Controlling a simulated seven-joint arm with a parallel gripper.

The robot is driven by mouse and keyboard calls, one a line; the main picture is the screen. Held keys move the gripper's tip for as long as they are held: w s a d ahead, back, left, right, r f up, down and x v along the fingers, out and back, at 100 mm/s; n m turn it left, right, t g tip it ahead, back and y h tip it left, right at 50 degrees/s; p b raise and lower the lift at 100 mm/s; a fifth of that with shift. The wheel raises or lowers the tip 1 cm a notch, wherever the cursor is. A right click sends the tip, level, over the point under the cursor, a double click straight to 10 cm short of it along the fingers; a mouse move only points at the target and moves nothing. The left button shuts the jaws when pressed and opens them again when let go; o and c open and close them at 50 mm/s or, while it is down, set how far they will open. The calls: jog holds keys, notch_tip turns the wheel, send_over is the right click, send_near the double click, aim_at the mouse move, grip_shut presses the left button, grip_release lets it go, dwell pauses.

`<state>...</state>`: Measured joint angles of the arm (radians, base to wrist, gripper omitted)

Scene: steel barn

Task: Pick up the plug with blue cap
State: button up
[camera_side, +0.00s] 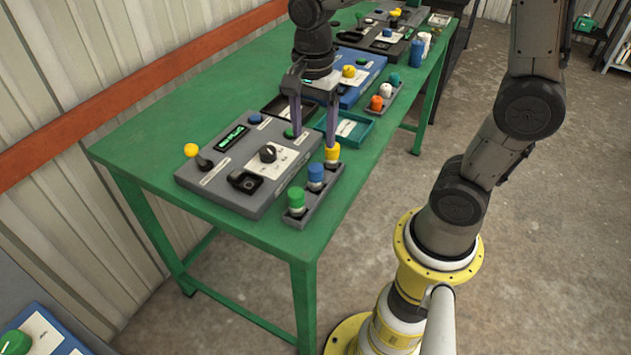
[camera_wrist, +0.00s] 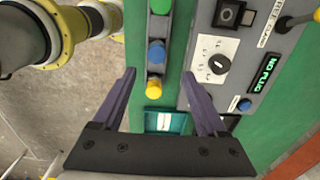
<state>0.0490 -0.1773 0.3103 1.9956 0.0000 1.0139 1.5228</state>
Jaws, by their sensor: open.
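The plug with the blue cap (camera_side: 316,173) stands upright in a dark rack (camera_side: 325,191), between a green-capped plug (camera_side: 296,197) and a yellow-capped plug (camera_side: 332,153). In the wrist view, the blue cap (camera_wrist: 157,53) lies between the lines of my fingers, just beyond the fingertips, with the yellow cap (camera_wrist: 153,87) nearer the palm. My gripper (camera_side: 314,138) points down over the table by the yellow end of the rack, fingers spread and nothing between them. It also shows in the wrist view (camera_wrist: 159,75). It looks apart from the blue plug.
A grey control panel (camera_side: 222,180) with a lever, knob and buttons stands beside the rack; its display reads "NO PLUG" in the wrist view (camera_wrist: 262,73). A teal tray (camera_side: 350,128) lies behind the rack. Farther back are a blue panel (camera_side: 358,82) and another plug rack (camera_side: 385,97).

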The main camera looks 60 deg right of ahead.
aim_at(316, 167)
notch_tip(316, 167, down, 5)
jog(key=shift+r, duration=0.15)
jog(key=shift+s+a+f, duration=0.1)
jog(key=shift+s+f, duration=0.05)
jog(key=shift+f, duration=1.2)
jog(key=shift+s+a+f, duration=0.1)
jog(key=shift+s+f, duration=0.05)
jog(key=shift+f, duration=1.2)
grip_shut()
